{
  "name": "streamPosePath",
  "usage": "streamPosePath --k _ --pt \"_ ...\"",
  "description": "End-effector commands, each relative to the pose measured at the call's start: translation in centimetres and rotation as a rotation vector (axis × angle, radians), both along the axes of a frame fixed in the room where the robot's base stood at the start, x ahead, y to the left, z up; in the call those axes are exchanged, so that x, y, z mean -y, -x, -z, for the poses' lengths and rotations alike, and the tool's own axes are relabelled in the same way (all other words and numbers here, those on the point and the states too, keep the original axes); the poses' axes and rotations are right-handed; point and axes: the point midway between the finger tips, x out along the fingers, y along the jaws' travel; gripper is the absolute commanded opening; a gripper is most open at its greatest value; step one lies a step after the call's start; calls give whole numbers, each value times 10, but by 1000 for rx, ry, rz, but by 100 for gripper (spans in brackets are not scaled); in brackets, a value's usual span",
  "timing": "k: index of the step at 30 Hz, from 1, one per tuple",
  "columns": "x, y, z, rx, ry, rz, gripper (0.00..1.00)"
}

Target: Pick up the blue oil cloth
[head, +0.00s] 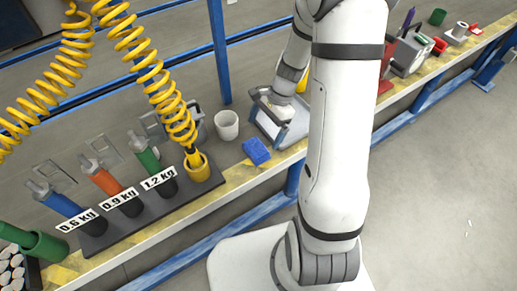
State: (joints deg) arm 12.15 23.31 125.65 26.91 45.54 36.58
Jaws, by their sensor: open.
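The blue oil cloth (256,150) lies as a small folded block on the yellow-marked front edge of the bench, in front of a white cup. My gripper (271,103) is at the end of my arm, behind and to the right of the cloth, over a grey-and-blue tray-like item. It is apart from the cloth and appears empty. My large white arm link hides part of this area, and the finger outlines blend with the dark item below.
A white cup (227,125) stands just behind the cloth. To the left, a dark rack (150,215) holds several coloured tools, with yellow coiled hoses (170,100) hanging above. A blue post (219,50) rises behind.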

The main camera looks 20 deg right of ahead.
Motion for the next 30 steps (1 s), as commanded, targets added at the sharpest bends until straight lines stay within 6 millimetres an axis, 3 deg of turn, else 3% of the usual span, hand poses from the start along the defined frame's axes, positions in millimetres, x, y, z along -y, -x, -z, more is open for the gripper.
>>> streamPosePath --k 1,13,21,30 --pt "1 -1 11 -10 -4 18 100" --pt "-13 0 47 -20 -7 34 100" --pt "-29 2 83 -20 -6 32 100" --pt "-31 2 84 -18 -6 33 97"
